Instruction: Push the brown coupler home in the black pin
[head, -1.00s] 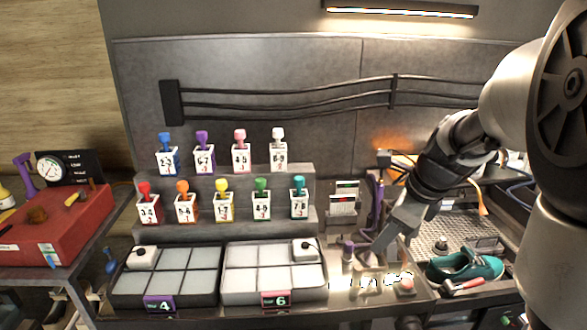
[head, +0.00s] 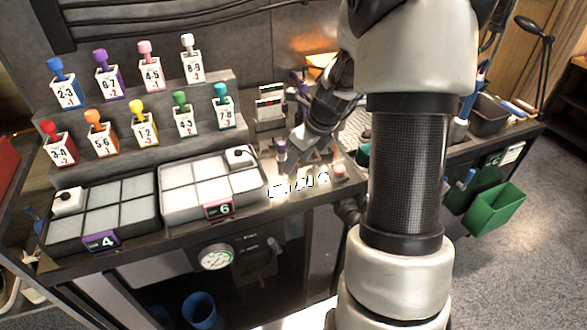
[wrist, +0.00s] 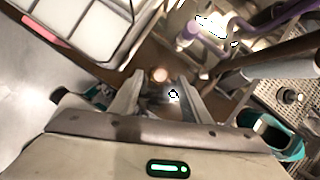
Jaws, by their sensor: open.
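My gripper (head: 293,160) hangs over the lit bench area right of the grey trays in the head view. In the wrist view its two fingers (wrist: 158,84) stand apart with nothing held between them. A round pale-orange knob (wrist: 160,75) shows just beyond the fingertips, over a brown surface. I cannot make out the brown coupler or the black pin for certain in either view now. My arm hides much of the right part of the bench in the head view.
Trays marked 4 (head: 53,232) and 6 (head: 167,208) lie on the bench, below stepped racks of numbered bottles. A purple-capped item (head: 282,150) stands close to my gripper. A green bin (head: 493,210) hangs at right.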

